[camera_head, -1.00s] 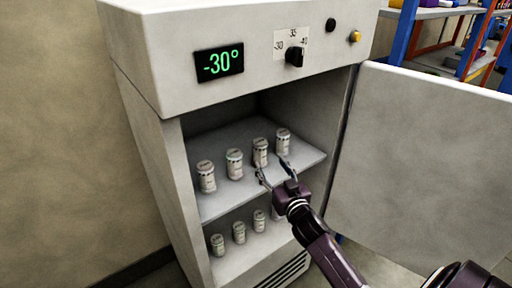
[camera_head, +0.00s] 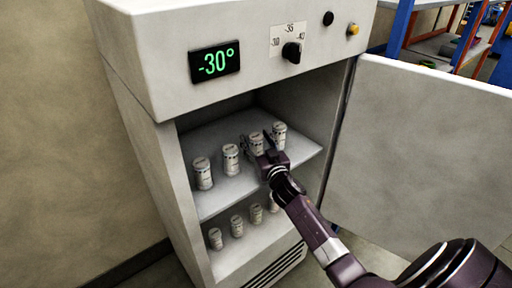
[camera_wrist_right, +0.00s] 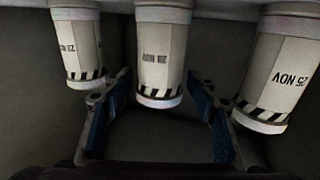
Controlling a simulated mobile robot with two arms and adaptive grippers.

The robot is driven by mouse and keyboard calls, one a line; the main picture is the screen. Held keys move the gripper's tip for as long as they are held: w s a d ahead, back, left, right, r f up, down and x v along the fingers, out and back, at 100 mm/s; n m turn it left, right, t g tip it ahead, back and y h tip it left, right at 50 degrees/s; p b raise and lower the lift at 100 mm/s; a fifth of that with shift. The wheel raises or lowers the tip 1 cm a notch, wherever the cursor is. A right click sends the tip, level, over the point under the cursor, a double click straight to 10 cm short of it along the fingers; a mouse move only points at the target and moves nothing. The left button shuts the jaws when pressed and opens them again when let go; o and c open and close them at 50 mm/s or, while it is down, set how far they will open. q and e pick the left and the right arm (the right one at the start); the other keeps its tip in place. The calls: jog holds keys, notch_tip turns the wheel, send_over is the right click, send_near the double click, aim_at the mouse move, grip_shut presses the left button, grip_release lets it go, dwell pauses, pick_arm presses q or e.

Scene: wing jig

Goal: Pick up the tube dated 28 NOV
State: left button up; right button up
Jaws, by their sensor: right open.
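Several white tubes with black printing stand in a row on the fridge's upper shelf. My right gripper (camera_head: 258,146) is open at the third tube (camera_head: 256,139) from the left, its fingers on either side. In the right wrist view this middle tube (camera_wrist_right: 161,50) stands between the two blue-padded fingers (camera_wrist_right: 160,92), with gaps to both. Its label is upside down and small; it ends in NOV and the number looks like 28, but I cannot be sure. The tube at right (camera_wrist_right: 278,65) appears to read 25 NOV; the left one's (camera_wrist_right: 78,42) label is unclear. My left gripper is out of view.
The fridge (camera_head: 140,120) shows -30° and its door (camera_head: 430,150) stands open at right. Neighbouring tubes (camera_head: 203,173) stand close on both sides of the gripper. More tubes (camera_head: 237,226) stand on the lower shelf. A dial (camera_head: 291,52) is above the opening.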

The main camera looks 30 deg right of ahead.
jog(key=c, duration=1.2)
jog(key=shift+r, duration=0.1)
jog(key=shift+c, duration=0.7)
jog(key=shift+r, duration=0.1)
